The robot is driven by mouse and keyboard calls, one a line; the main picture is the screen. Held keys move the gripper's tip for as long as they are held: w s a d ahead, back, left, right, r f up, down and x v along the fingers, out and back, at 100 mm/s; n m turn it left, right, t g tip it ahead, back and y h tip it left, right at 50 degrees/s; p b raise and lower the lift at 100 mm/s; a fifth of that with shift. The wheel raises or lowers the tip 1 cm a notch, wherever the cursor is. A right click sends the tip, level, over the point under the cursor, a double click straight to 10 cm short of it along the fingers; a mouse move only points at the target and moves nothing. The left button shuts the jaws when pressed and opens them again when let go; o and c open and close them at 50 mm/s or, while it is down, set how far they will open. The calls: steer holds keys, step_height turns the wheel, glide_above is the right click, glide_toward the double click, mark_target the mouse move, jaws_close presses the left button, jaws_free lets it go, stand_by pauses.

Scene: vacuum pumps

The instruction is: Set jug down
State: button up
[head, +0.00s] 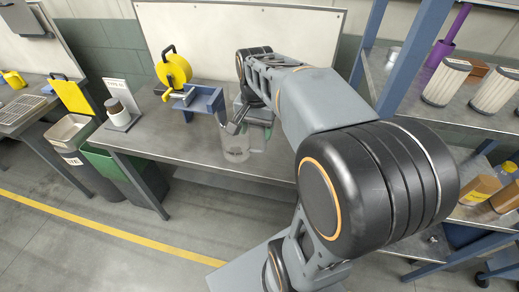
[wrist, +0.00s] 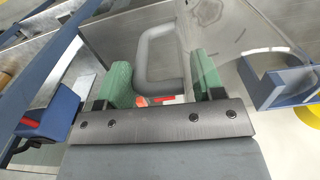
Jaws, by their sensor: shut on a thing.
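The jug (head: 235,149) is clear and see-through, and in the head view it appears over the front part of the grey workbench (head: 180,135). I cannot tell whether its base touches the bench. In the wrist view its grey loop handle (wrist: 143,55) lies between the green finger pads of my gripper (wrist: 160,80), and its clear body (wrist: 232,45) is to the right. My gripper is shut on the handle; in the head view the fingers (head: 268,130) are partly hidden by my arm.
A blue bracket (head: 205,103) and a yellow reel (head: 173,70) stand on the bench, left of and behind the jug. A cup on a plate (head: 120,115) is at the bench's left end. A blue-framed shelf (head: 405,60) with filters rises at right. Bench between cup and jug is clear.

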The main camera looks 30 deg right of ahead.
steer(key=w+d+f+p, duration=0.2)
steer(key=w+d+f, duration=0.1)
steer(key=d+f, duration=0.3)
steer(key=w+d+f+p, duration=0.2)
steer(key=w+d+f, duration=0.1)
steer(key=d+f, duration=0.3)
steer(key=shift+w+d+f, duration=0.15)
steer(key=shift+w+f, duration=0.15)
steer(key=o, duration=1.2)
